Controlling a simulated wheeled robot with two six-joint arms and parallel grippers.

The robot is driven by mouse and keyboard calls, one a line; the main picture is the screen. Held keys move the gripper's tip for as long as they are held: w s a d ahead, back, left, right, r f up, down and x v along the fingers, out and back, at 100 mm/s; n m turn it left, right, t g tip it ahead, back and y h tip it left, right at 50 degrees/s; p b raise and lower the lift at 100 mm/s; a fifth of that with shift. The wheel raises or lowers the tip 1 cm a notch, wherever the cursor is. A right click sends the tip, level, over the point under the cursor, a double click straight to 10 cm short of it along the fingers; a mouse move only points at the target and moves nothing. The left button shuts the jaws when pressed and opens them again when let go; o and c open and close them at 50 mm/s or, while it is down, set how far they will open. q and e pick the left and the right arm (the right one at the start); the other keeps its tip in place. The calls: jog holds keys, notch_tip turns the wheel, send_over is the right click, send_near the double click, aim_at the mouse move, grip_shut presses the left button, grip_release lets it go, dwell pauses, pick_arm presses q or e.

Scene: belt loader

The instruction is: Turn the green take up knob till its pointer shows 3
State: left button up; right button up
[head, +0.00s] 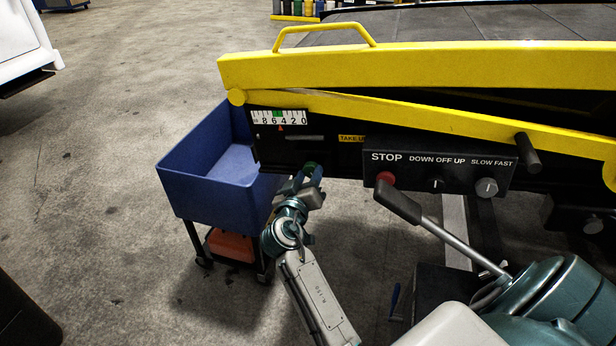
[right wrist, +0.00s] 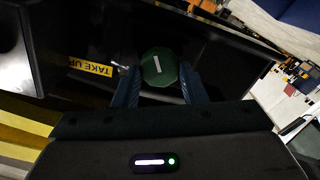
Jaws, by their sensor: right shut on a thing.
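The green take up knob (head: 309,167) is on the black side of the belt loader, mostly hidden by my right gripper (head: 308,178) in the head view. In the right wrist view the knob (right wrist: 160,68) shows a white line on its face, tilted in the picture. My right gripper's fingers (right wrist: 160,88) are on either side of the knob, shut on it. The white scale (head: 279,117) is above and left of the knob. Its small red pointer (head: 281,128) stands between 6 and 4, near 5. My left gripper is not in view.
A control box (head: 440,172) with a red stop button (head: 386,178) and two switches is right of the knob. A lever with a dark handle (head: 398,203) stands in front of it. A blue bin (head: 205,185) on a cart is left. A yellow rail (head: 420,66) runs above.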

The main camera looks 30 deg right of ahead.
jog(key=shift+n, duration=0.7)
jog(key=n+p, duration=0.1)
jog(key=n, duration=0.3)
jog(key=shift+r, duration=0.15)
jog(key=n+p, duration=0.3)
jog(key=n, duration=0.3)
jog(key=o, duration=1)
jog(key=shift+d, duration=0.15)
jog(key=shift+w+d, duration=0.1)
jog(key=shift+d, duration=0.05)
jog(key=shift+f, duration=0.2)
